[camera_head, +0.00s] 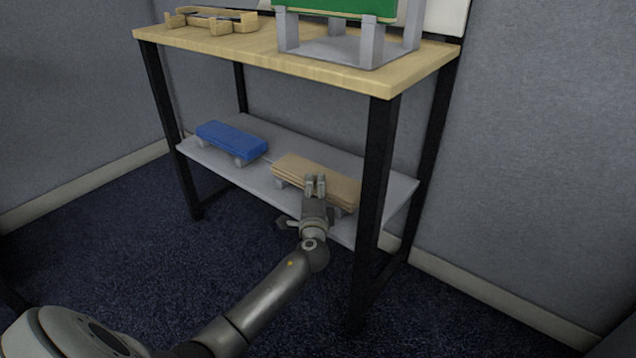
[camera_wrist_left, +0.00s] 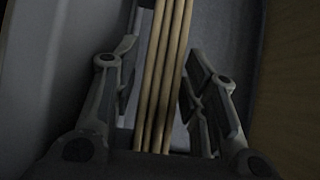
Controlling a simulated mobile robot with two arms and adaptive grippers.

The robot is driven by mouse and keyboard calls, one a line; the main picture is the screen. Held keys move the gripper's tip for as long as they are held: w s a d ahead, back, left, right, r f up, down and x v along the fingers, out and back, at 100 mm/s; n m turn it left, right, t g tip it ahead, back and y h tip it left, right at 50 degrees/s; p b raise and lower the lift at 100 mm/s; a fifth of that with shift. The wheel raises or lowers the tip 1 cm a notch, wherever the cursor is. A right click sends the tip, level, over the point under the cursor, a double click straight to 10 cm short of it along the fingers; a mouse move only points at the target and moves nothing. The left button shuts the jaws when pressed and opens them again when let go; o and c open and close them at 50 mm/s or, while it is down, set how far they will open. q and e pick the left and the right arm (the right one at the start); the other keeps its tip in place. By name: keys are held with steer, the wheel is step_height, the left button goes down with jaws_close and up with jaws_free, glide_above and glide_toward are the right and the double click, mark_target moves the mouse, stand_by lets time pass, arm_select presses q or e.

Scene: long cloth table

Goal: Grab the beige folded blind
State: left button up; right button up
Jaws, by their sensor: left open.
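The beige folded blind (camera_head: 300,172) lies on the grey lower shelf, on the right part of it. In the left wrist view its stacked folds (camera_wrist_left: 163,75) run as a band between the two fingers. My left gripper (camera_head: 316,182) is at the front edge of the blind and hides part of it. In the left wrist view the left gripper (camera_wrist_left: 158,90) is open, with a finger on each side of the blind and visible gaps beside the folds. My right gripper is not in view.
A blue folded blind (camera_head: 231,139) lies on small supports at the left of the lower shelf (camera_head: 258,178). The wooden table top (camera_head: 300,57) is above, holding a grey stand (camera_head: 345,45) and a wooden frame (camera_head: 212,20). A black front leg (camera_head: 377,190) stands right of my gripper.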

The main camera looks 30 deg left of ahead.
arm_select(q)
steer(key=shift+c, duration=0.5)
jaws_close()
steer(key=shift+r, duration=0.15)
